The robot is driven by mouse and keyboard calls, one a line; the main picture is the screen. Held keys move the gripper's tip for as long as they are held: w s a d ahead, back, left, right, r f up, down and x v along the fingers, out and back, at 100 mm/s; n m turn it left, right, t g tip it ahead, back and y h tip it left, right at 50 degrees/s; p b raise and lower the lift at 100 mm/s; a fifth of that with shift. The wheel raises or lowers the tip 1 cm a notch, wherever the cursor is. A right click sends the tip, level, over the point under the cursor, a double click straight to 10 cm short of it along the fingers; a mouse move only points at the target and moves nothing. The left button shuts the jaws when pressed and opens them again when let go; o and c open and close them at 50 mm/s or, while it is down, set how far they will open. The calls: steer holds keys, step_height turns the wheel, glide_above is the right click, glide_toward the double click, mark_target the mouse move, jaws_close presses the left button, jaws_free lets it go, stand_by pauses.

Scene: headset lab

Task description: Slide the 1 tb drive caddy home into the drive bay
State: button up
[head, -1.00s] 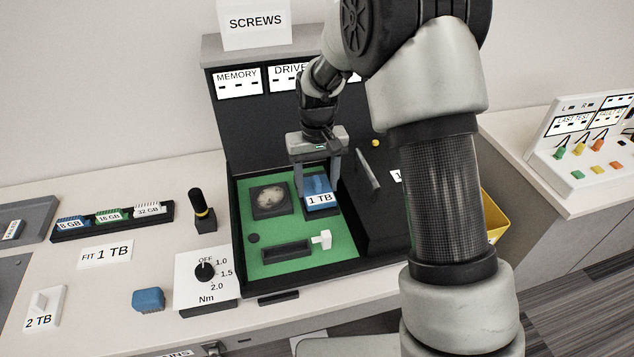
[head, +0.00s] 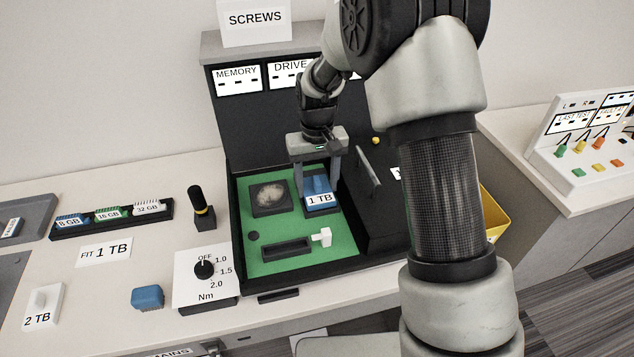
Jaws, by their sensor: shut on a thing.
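The blue 1 TB drive caddy (head: 320,201) sits at the drive bay (head: 322,212) on the green board, with its white label facing me. Whether it is fully seated I cannot tell. My gripper (head: 318,178) points down from above, its two fingers on either side of the caddy's raised blue grip, and is shut on it. The bay's inside is hidden by the caddy. The green board (head: 292,226) lies in a black open case.
A fan (head: 270,197) is left of the caddy, and a black slot with a white latch (head: 321,237) is in front. A torque dial (head: 205,270), blue block (head: 147,297) and 2 TB caddy (head: 42,306) lie left.

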steer(key=shift+f, duration=0.4)
steer(key=o, duration=1.2)
steer(key=shift+r, duration=0.15)
